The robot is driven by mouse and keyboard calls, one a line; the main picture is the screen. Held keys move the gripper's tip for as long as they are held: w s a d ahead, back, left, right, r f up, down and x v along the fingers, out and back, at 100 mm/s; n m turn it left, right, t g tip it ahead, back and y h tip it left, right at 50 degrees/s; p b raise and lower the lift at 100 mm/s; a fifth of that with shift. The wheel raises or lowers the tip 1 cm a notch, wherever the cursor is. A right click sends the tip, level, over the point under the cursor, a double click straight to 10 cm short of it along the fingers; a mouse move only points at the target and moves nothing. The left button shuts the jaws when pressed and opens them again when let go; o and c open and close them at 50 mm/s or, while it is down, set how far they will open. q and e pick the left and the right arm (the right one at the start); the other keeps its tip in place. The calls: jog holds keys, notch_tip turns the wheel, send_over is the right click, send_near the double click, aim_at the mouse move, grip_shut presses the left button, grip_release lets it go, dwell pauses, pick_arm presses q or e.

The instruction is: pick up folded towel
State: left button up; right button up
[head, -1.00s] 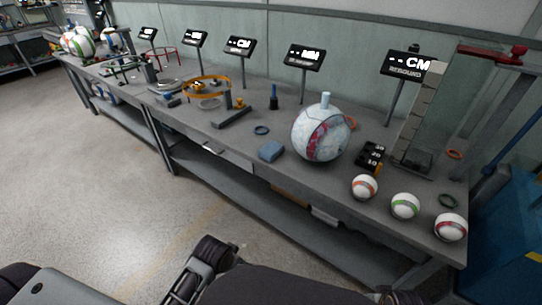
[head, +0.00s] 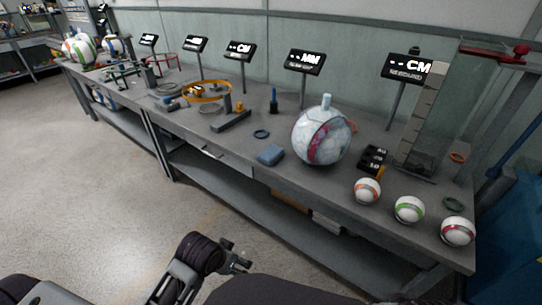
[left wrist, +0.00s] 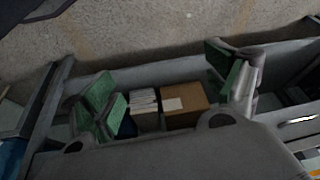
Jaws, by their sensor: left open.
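The folded towel (head: 270,154) is a small blue block-like bundle lying flat on the grey workbench (head: 215,146), near its front edge and left of the big ball. My left gripper (head: 240,262) is low in front of the bench, below and apart from the towel. In the left wrist view its green-padded fingers (left wrist: 170,92) are spread wide with nothing held between them. The towel does not show in the left wrist view. My right gripper is not visible.
A large white ball (head: 320,137) stands just right of the towel. Several small striped balls (head: 409,209) line the right front edge. A brown box (left wrist: 185,104) sits on the lower shelf. Floor in front is clear.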

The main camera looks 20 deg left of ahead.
pick_arm(q)
jog(key=w+r+t+h, duration=0.1)
jog(key=w+t, duration=0.2)
jog(key=w, duration=0.5)
jog(key=m+t+h, duration=0.2)
jog(key=t+h, duration=0.2)
jog(key=t, duration=0.3)
send_near(259, 159)
jog(key=s+d+r, duration=0.1)
jog(key=s+d, duration=0.1)
jog(key=shift+w+a+r+t, duration=0.15)
jog(key=shift+w+r+t, duration=0.05)
jog(key=shift+r+t, duration=0.2)
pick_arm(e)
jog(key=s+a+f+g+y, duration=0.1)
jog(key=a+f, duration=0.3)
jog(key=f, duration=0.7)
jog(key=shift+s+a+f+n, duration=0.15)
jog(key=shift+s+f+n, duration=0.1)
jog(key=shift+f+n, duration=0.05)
pick_arm(q)
jog(key=shift+w, duration=0.1)
